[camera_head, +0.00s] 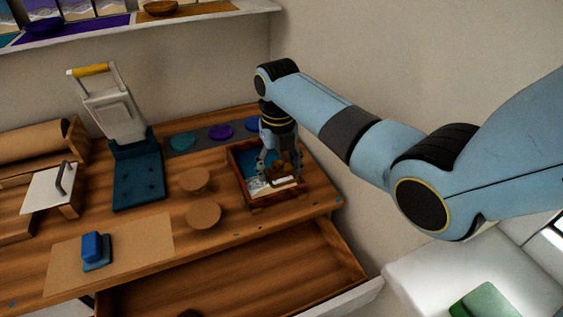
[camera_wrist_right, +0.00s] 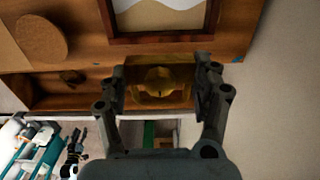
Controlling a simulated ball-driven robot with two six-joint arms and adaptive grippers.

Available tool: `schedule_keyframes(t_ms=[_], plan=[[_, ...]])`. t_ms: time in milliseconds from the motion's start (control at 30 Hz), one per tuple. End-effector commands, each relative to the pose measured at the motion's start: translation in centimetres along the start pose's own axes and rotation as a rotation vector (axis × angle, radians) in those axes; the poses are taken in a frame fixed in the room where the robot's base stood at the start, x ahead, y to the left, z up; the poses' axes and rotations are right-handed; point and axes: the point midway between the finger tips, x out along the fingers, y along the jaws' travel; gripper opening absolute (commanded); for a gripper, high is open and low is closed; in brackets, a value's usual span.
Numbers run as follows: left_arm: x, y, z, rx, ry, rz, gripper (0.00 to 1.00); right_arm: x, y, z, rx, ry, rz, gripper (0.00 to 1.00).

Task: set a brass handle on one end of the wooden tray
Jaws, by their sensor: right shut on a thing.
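The wooden tray (camera_head: 275,199) stands at the right end of the workbench, with blue, white and sandy art on its floor. In the right wrist view its near wall (camera_wrist_right: 160,38) runs across the top. My right gripper (camera_head: 279,164) points down over the tray. In the right wrist view its two fingers (camera_wrist_right: 162,82) are shut on an amber-gold brass handle (camera_wrist_right: 160,90), which appears just in front of the tray's near wall. I cannot tell whether the handle touches the tray. My left gripper is out of view.
Two cork discs (camera_head: 203,215) lie left of the tray. Colored round pads (camera_head: 221,131) lie on a dark strip behind it. An open drawer (camera_head: 240,275) juts out below the bench front. A blue press (camera_head: 138,178) and a blue block (camera_head: 92,247) stand further left.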

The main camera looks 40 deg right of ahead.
Motion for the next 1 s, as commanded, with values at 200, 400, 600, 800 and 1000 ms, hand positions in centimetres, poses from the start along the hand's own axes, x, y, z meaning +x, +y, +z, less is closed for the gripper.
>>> schedule_keyframes(t_ms=[200,400,600,800,1000], plan=[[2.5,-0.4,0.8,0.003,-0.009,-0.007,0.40,2.4,0.0,0.0,0.000,-0.001,-0.001,0.27],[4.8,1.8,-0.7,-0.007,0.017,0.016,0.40,4.4,0.0,0.0,0.000,-0.001,-0.001,0.27],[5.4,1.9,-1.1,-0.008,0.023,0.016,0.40,5.5,0.0,0.0,0.000,0.000,-0.001,0.27],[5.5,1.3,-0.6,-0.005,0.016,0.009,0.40,5.9,0.0,0.1,0.000,-0.001,0.000,0.27],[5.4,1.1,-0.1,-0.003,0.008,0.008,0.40,5.9,0.0,0.1,0.000,-0.001,0.000,0.27]])
